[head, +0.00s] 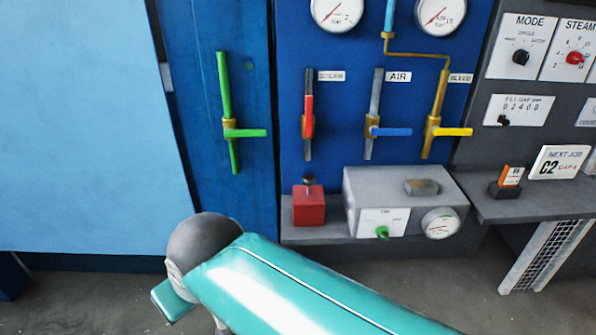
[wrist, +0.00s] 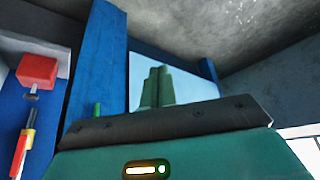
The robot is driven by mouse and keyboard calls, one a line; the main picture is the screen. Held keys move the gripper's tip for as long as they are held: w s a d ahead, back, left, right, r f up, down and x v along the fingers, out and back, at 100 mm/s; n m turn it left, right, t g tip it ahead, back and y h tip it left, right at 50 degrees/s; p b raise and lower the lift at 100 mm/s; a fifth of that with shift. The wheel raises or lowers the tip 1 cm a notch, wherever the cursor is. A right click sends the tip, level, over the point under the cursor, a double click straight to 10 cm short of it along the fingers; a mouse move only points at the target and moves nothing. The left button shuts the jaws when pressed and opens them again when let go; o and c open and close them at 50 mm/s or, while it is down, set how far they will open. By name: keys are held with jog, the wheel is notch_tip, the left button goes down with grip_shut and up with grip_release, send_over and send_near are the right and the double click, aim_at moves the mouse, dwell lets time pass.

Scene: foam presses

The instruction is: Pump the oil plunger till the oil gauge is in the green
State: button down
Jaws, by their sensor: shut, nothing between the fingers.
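A red box (head: 309,208) with a short dark knob (head: 309,184) on top, which looks like the plunger, stands on the grey ledge. The same box shows upside down at the left of the wrist view (wrist: 37,71). Right of it, a grey metal box (head: 360,187) has a white label that seems to read OIL, a green knob (head: 382,233) and a round gauge (head: 441,222). The gauge's needle and colours are too small to read. My gripper (wrist: 157,72) is shut and empty, apart from the red box.
Above the ledge are pipes with green (head: 246,133), red (head: 309,115), blue (head: 390,132) and yellow (head: 453,132) handles, and two dials. At right, a grey console shelf (head: 520,208) holds an orange-topped block (head: 510,176) and a NEXT JOB sign (head: 560,162).

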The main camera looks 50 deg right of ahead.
jog(key=shift+a, duration=0.15)
jog(key=w+d+r+m+g+h, duration=0.15)
jog(key=w+d+r, duration=0.25)
jog(key=w+d, duration=0.4)
jog(key=w+d+r+m+g+h, duration=0.1)
jog(key=w+d+r+m, duration=0.3)
jog(key=d, duration=0.6)
jog(key=d+f+m, duration=0.1)
jog(key=d+m, duration=0.1)
jog(key=d, duration=1.2)
jog(key=w+d+f+m, duration=0.1)
jog(key=d+m, duration=0.1)
jog(key=d, duration=1.2)
jog(key=shift+d+f+g, duration=0.3)
jog(key=shift+f+g, duration=0.05)
jog(key=shift+g, duration=0.1)
jog(key=shift+w+f, duration=0.1)
